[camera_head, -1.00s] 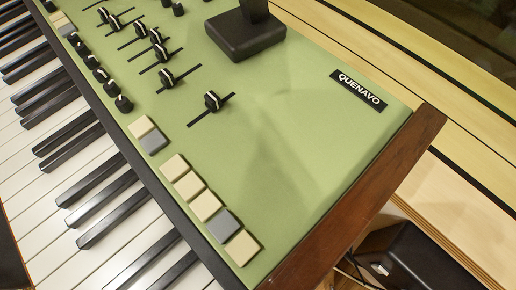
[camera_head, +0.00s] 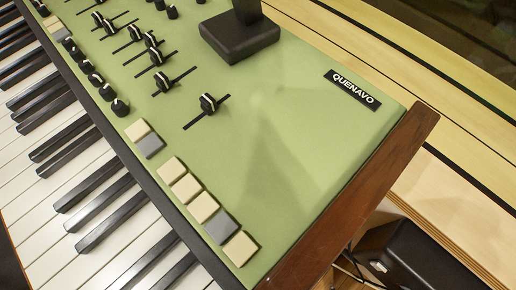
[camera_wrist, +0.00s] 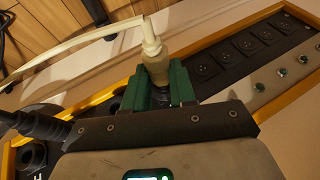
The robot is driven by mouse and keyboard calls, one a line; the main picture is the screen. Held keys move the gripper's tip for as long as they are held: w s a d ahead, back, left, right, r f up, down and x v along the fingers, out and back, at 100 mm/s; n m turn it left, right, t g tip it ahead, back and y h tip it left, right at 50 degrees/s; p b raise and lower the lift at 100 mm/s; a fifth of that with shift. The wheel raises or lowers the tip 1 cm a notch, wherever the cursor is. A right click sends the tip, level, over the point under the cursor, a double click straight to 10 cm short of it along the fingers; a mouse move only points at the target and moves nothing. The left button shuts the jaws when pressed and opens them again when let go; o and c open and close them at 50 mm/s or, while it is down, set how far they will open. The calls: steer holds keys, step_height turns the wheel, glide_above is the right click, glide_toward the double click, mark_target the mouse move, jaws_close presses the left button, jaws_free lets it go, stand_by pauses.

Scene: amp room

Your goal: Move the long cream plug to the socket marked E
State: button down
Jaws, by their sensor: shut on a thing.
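In the wrist view, my gripper (camera_wrist: 158,84) has green fingers shut on a cream plug (camera_wrist: 154,65). The plug's narrow end points away from my palm, and a cream cable (camera_wrist: 75,35) runs from it to the left. A row of dark sockets (camera_wrist: 224,52) lies to the right on a black panel with a yellow frame. I cannot read a letter E, and I cannot tell whether the plug is clear of a socket, since the fingers hide its lower end. Neither gripper nor plug shows in the head view.
In the wrist view, a black plug (camera_wrist: 40,125) with a thick body stands at the left, close to my gripper. Several round greenish parts (camera_wrist: 282,72) line the panel's right side. The head view shows a green keyboard instrument (camera_head: 270,150) with a wooden end (camera_head: 350,200).

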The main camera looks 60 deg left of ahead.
steer(key=shift+w, duration=0.25)
stand_by(0.6)
steer(key=c, duration=0.8)
jaws_free()
steer(key=shift+c, duration=0.2)
steer(key=p+v, duration=0.6)
steer(key=v, duration=0.4)
steer(key=shift+s+r, duration=0.2)
steer(key=shift+r, duration=0.1)
steer(key=shift+d, duration=0.15)
